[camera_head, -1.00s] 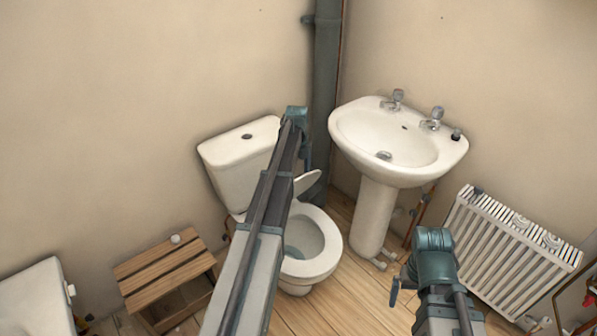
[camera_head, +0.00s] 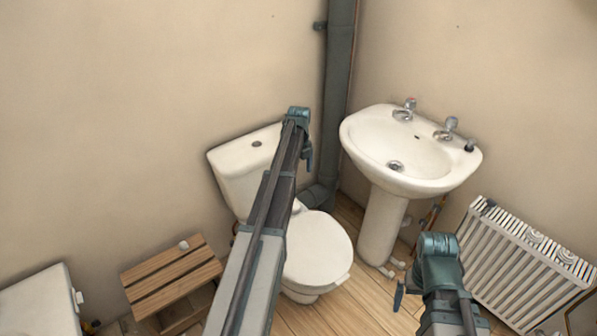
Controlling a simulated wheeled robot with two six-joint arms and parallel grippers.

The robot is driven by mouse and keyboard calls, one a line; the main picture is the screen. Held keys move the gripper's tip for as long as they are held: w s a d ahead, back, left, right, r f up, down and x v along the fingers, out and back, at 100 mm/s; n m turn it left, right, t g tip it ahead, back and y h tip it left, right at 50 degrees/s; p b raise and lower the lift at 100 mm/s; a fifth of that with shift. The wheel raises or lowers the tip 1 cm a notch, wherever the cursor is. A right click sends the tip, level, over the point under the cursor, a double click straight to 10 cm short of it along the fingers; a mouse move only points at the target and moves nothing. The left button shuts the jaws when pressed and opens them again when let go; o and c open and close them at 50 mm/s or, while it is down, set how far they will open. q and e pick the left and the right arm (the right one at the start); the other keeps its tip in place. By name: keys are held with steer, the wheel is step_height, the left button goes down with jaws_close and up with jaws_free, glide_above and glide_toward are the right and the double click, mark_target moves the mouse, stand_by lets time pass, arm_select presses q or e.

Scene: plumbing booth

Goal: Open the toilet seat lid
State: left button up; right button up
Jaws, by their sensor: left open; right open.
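The white toilet stands left of centre with its cistern (camera_head: 236,170) against the wall. Its lid (camera_head: 320,250) lies down flat over the bowl, so the bowl opening is hidden. My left arm passes in front of the cistern and the lid's left side. My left gripper (camera_head: 307,158) is open and appears above the rear of the toilet, in front of the cistern's right side. I see nothing in it, and contact with the lid cannot be made out. My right gripper (camera_head: 399,295) is open and empty, to the right of the toilet.
A white pedestal sink (camera_head: 385,225) stands close to the toilet's right. A dark pipe (camera_head: 338,90) runs down the wall between them. A slatted wooden stool (camera_head: 170,275) is at left, and a white radiator (camera_head: 525,260) at right. Some wooden floor is clear before the sink.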

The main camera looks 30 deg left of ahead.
steer(key=shift+r, duration=0.1)
step_height(320, 180, up, 14)
steer(key=p, duration=1.3)
steer(key=shift+f+p, duration=0.2)
steer(key=shift+p, duration=0.2)
steer(key=shift+f, duration=0.2)
step_height(320, 180, down, 13)
steer(key=b, duration=1.3)
steer(key=shift+r, duration=0.25)
